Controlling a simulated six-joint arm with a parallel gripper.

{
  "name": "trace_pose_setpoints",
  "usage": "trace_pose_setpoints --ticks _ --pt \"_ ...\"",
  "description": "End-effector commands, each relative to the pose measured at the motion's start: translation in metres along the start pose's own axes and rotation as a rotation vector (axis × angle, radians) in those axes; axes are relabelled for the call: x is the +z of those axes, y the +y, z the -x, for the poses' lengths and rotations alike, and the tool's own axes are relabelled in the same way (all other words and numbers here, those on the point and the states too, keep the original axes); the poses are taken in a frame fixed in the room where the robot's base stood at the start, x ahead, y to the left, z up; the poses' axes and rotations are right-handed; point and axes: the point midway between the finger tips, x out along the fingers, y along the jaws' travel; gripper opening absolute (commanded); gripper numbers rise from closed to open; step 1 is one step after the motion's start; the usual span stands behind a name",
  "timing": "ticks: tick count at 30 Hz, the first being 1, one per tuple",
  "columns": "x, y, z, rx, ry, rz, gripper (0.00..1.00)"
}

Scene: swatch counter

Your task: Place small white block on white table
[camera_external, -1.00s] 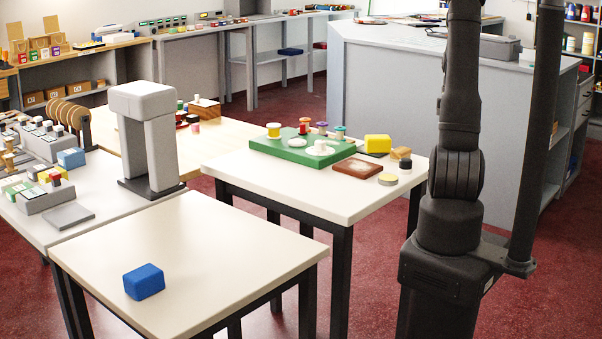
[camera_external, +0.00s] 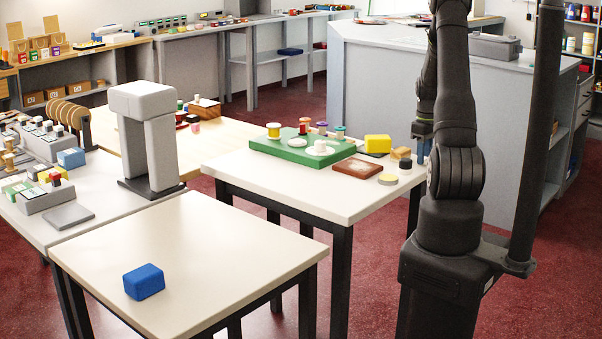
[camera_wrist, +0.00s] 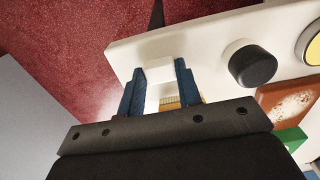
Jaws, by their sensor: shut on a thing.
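In the wrist view, my gripper (camera_wrist: 160,88) has its two blue fingers closed on a small white block (camera_wrist: 160,72), which sits between them. In the external view my gripper (camera_external: 422,150) is by the right end of the white table (camera_external: 310,195) with the green board; the block cannot be made out there. The wrist view shows that tabletop (camera_wrist: 205,45) behind the fingers. I cannot tell whether the block touches it. A second white table (camera_external: 225,245) stands in front, with a blue block (camera_external: 144,281) on it.
Near my gripper are a black-topped white cylinder (camera_wrist: 252,64), a yellow disc (camera_external: 388,179), a brown tray (camera_external: 357,169), a tan block (camera_external: 401,153) and a yellow block (camera_external: 378,144). The green board (camera_external: 290,150) holds several spools. The front table is mostly clear.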

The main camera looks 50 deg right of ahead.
Motion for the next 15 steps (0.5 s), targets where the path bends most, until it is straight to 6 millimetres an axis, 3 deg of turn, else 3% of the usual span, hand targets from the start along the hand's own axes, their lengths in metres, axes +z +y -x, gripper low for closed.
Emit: trace_pose_setpoints --ticks 5,6,9,15 --pt "0.0001 0.0 -0.003 0.0 0.0 0.0 0.1" --pt "0.0 0.0002 -0.0027 0.0 0.0 0.0 0.37" --pt "0.0 0.0001 -0.0025 0.0 0.0 0.0 0.53" --pt "0.0 0.0001 -0.0024 0.0 0.0 0.0 0.53"
